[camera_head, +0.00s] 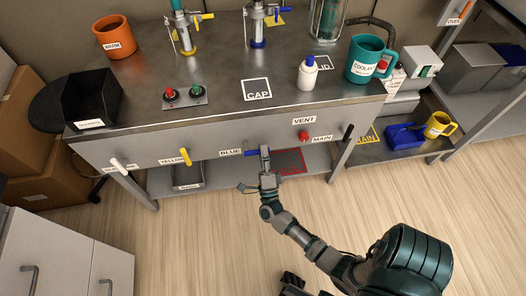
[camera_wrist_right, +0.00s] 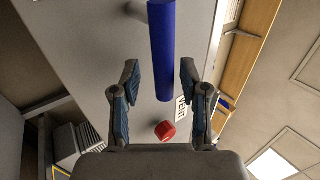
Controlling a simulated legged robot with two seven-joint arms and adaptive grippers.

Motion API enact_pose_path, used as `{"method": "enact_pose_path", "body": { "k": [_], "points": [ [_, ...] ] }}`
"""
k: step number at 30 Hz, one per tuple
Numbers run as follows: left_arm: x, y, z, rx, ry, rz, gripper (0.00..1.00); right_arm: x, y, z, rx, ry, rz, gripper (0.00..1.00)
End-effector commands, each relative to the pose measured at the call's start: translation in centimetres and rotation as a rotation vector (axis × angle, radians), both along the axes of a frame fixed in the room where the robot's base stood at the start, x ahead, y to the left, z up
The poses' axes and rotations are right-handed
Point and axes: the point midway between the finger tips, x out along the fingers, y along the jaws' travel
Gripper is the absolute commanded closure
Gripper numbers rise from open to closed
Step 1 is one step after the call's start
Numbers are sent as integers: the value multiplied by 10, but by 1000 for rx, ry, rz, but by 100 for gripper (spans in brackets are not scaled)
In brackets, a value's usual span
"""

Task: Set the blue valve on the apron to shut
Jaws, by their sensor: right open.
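The blue valve's handle (camera_head: 251,153) is on the front apron of the steel bench, just right of the BLUE label. It lies roughly level along the apron, and its right part is hidden by my right gripper (camera_head: 265,160). In the right wrist view the blue handle (camera_wrist_right: 161,45) is a long round bar reaching down between the two fingertips of my right gripper (camera_wrist_right: 160,78). The fingers are open on either side, with a gap to the bar. My left gripper is not in view.
Along the apron (camera_head: 220,142) are a white lever (camera_head: 118,164), a yellow lever (camera_head: 185,156), a red knob (camera_head: 304,135) and a black lever (camera_head: 348,131). The red knob also shows below the bar in the wrist view (camera_wrist_right: 165,130). The floor before the bench is clear.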

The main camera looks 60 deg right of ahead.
Motion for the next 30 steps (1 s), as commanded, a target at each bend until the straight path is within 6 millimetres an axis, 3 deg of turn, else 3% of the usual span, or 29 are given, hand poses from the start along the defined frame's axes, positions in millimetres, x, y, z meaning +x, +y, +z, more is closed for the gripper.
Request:
{"method": "enact_pose_path", "body": {
  "k": [18, 30],
  "points": [
    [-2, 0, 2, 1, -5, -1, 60, -58, 68, -63, 3, 5, -1, 56],
    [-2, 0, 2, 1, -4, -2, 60, -64, 76, -69, 3, 3, 0, 56]
  ]
}}
